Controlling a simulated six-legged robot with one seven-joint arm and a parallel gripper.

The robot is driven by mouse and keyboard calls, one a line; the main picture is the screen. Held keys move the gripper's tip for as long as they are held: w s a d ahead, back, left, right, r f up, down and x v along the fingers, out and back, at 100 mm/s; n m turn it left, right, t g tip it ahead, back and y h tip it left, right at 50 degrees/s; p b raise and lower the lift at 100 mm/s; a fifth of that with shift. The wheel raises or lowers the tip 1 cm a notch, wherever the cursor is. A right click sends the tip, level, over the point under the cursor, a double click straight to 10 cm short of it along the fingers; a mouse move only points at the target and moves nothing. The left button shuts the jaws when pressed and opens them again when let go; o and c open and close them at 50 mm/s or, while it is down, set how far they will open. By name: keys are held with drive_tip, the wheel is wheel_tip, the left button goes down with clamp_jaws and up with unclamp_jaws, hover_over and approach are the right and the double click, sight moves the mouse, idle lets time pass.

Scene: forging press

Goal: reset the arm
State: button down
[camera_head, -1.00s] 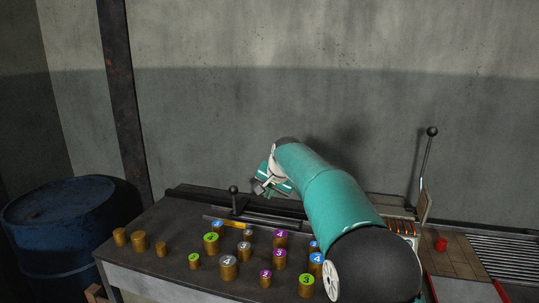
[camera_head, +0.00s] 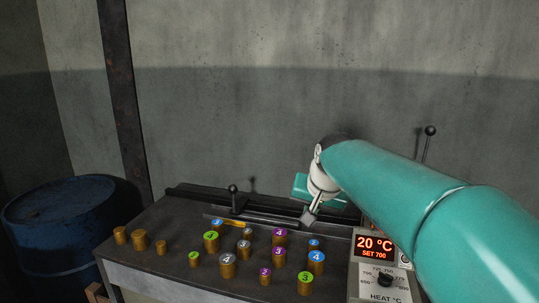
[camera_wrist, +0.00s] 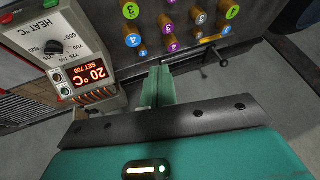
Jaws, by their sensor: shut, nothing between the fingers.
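My gripper (camera_head: 309,217) is above the back right of the workbench in the head view, below the teal and white wrist, pointing down. In the wrist view its teal fingers (camera_wrist: 158,84) are together with nothing between them. It is behind and apart from the brass cylinders, such as a purple-topped one (camera_head: 279,237) and a blue-topped one (camera_head: 316,262). My teal arm reaches in from the right and hides part of the bench's right side.
The workbench (camera_head: 215,283) holds several numbered cylinders and a black lever (camera_head: 233,199) at its back. A heater box (camera_head: 385,275) reads 20 °C, set 700. A blue barrel (camera_head: 62,225) stands left. A tall lever (camera_head: 425,150) rises behind my arm. The wall is behind.

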drive_tip(key=s+d+f, duration=0.2)
drive_tip(key=s+f, duration=0.1)
drive_tip(key=s, duration=0.5)
drive_tip(key=s+d+f+n+h, duration=0.1)
drive_tip(key=s+d+f, duration=0.1)
drive_tip(key=s, duration=0.7)
drive_tip(key=s+d+f+n, duration=0.1)
drive_tip(key=s+d+f, duration=0.1)
drive_tip(key=s+f, duration=0.3)
drive_tip(key=s, duration=0.4)
drive_tip(key=shift+d, duration=0.25)
drive_tip(key=shift+s, duration=0.1)
